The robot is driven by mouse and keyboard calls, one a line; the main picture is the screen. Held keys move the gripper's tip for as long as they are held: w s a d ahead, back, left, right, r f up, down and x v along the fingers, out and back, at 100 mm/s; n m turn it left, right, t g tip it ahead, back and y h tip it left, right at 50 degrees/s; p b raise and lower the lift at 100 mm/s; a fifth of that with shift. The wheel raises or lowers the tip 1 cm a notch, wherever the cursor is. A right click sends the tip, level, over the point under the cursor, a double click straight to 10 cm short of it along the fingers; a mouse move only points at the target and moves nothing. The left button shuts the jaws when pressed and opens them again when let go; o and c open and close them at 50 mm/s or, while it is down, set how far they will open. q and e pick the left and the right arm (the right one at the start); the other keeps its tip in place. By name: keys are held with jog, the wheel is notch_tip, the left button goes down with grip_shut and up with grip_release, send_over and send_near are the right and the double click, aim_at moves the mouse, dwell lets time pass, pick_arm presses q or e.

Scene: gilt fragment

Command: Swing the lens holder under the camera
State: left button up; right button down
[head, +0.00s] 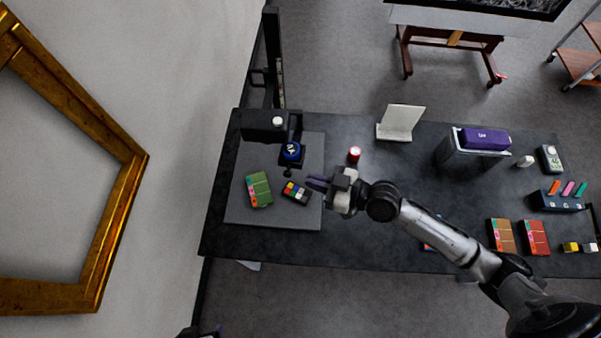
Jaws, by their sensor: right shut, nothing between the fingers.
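A dark camera stand (275,60) rises at the back left of the table, with a black boxy head (258,124) over a grey baseboard (250,216).
A green patterned card (259,190) and a colour-checker block (296,192) lie on the baseboard. A red cylinder (354,155) and a white upright panel (400,122) stand right of it. A purple box (485,139) is farther right. The front-left tabletop is clear.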

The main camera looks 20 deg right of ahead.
pick_arm(q)
jog(key=shift+d+r+p, duration=0.2)
jog(key=shift+r+p, duration=0.25)
jog(key=shift+r, duration=0.15)
pick_arm(e)
jog(key=shift+x, duration=1.95)
